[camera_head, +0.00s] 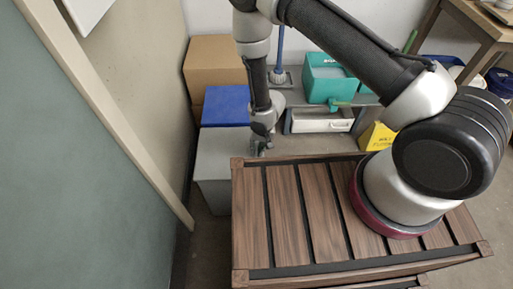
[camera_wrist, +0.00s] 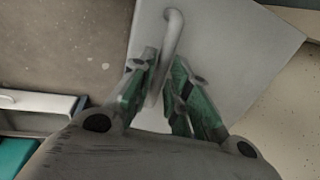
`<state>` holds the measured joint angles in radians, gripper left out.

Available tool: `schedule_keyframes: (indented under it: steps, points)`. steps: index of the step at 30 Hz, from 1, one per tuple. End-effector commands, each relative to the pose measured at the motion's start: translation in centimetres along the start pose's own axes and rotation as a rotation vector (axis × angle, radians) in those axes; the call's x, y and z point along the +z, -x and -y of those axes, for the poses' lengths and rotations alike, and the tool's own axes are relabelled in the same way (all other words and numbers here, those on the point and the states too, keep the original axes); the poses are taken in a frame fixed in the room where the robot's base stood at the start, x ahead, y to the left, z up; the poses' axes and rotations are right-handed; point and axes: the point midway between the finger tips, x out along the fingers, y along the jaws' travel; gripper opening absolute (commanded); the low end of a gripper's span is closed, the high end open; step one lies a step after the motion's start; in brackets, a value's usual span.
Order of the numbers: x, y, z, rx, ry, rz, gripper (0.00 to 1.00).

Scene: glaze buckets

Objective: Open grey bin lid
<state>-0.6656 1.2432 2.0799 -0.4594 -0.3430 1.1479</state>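The grey bin (camera_head: 214,160) stands low at the left, beside the wall, with its flat lid closed as far as I can see. In the wrist view the grey lid (camera_wrist: 225,60) fills the upper middle and carries a pale bar handle (camera_wrist: 173,30). My gripper (camera_head: 260,150) is above the bin's right side. In the wrist view my gripper (camera_wrist: 164,85) has its green-padded fingers on either side of the handle. The left finger is close to the bar; a gap shows toward the right finger. Whether either finger touches the bar is unclear.
A blue-topped bin (camera_head: 226,104) stands just behind the grey one, with cardboard boxes (camera_head: 214,66) behind it. A teal mop bucket (camera_head: 328,76), a white-and-grey container (camera_head: 322,121) and a yellow sign (camera_head: 377,137) are to the right. The wall (camera_head: 150,70) is close on the left.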

Motion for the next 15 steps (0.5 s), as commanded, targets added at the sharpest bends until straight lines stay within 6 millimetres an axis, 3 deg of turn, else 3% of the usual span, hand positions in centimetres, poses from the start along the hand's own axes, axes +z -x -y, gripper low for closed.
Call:
schedule_keyframes:
  steps: [15]
  points:
    - [-0.12, 0.7, 0.48, 0.031, 0.004, -0.002, 0.0]
